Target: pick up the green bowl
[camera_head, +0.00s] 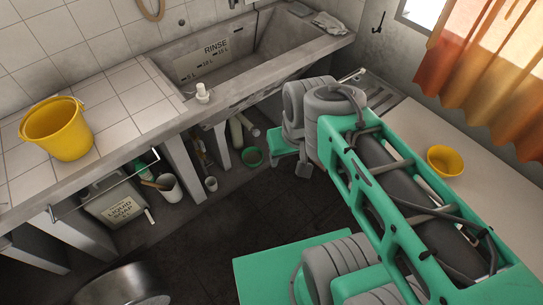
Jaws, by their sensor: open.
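The green bowl (252,157) appears as a small round green vessel on the floor under the washtub, just left of my arm. My green and grey arm reaches from the lower right towards the tub. At its far end a small grey finger-like part of my gripper (303,169) shows to the right of the bowl and apart from it. The rest of the gripper is mostly hidden by my arm. Its jaws are open, and nothing shows held in them.
The concrete washtub (262,62) and tiled counter overhang the bowl, with pillars, pipes and a white pot (170,188) below. A yellow bucket (58,128) stands on the counter. A yellow bowl (445,161) sits on the right bench. A metal drum (120,287) stands front left. Dark floor between is clear.

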